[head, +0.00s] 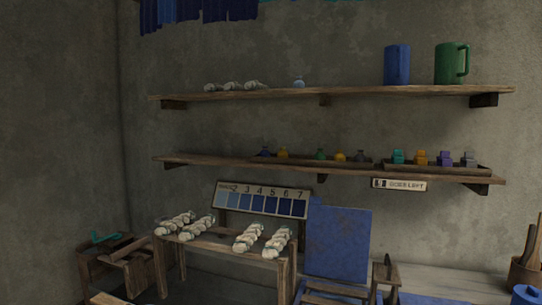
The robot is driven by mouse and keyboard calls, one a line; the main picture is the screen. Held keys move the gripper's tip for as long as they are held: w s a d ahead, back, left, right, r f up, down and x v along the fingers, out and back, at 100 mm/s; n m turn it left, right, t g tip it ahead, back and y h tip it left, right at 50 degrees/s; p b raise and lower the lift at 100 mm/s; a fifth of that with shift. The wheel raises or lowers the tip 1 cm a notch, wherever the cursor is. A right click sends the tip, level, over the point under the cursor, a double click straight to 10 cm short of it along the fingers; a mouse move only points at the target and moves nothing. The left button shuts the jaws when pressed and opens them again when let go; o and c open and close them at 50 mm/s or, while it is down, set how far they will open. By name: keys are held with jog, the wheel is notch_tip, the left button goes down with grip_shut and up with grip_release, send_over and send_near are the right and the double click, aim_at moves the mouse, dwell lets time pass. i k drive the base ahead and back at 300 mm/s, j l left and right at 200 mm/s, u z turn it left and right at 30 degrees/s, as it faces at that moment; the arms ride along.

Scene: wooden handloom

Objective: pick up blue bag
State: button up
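On the lower wall shelf (220,163) stands a row of small pouch-like bags. The leftmost is a small dark blue bag (265,152); its details are too small to tell. To its right are a yellow bag (283,153), a green bag (320,154), an orange-yellow bag (340,156) and a dark grey bag (361,156). A small pale blue object (298,82), perhaps also a bag, sits on the upper shelf (350,91). My gripper is not in view.
Several white yarn skeins (250,238) lie on a wooden bench (215,244) below the shelves. A numbered blue colour chart (262,200) and a blue panel (338,243) stand behind. A blue mug (397,65) and green mug (447,64) stand on the upper shelf.

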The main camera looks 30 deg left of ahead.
aim_at(265, 152)
jog(key=j, duration=0.5)
jog(key=k+j+z, duration=0.15)
jog(key=j, duration=0.9)
jog(key=k+j+z, duration=0.15)
jog(key=j, duration=0.35)
jog(key=k+j, duration=0.1)
jog(key=j, duration=0.45)
jog(key=z, duration=0.05)
